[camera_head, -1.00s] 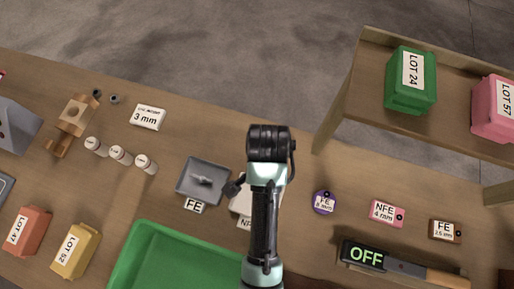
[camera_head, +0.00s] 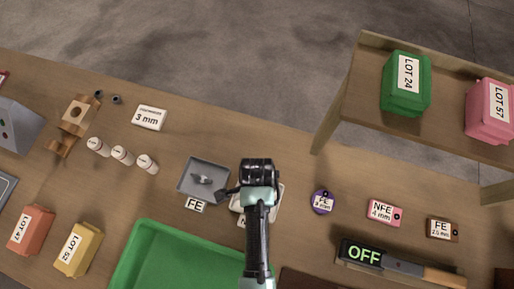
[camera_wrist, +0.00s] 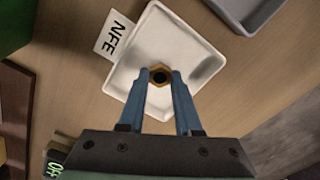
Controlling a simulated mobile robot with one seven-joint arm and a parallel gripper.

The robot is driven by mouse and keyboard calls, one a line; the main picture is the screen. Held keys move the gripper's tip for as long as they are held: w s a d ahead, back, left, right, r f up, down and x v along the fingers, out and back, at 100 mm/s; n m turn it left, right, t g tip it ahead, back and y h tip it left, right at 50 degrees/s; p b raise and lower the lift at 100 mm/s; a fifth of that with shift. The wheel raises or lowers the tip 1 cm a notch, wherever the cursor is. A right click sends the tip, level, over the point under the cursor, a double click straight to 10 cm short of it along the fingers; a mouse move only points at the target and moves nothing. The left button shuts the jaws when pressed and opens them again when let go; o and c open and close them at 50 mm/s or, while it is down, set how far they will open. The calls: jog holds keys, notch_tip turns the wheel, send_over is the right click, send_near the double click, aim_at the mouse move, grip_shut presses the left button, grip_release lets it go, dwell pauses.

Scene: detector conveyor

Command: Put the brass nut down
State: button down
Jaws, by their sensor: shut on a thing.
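The brass nut (camera_wrist: 159,76) shows in the wrist view as a small gold ring with a dark hole, between the tips of my gripper (camera_wrist: 159,82). My gripper is shut on it, with a blue finger on either side. The nut is over the white NFE tray (camera_wrist: 188,58); I cannot tell whether it touches the tray floor. In the head view my arm hides the nut and most of the white tray (camera_head: 277,203).
The grey FE tray (camera_head: 184,186) stands just left of the white tray, with grey parts in it. A green bin (camera_head: 150,240) is in front. Several tagged pieces, such as the purple FE disc (camera_head: 322,202), lie to the right, near the OFF detector wand (camera_head: 385,258).

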jog(key=shift+f, duration=0.45)
jog(key=c, duration=0.6)
grip_release()
jog(key=shift+f, duration=0.1)
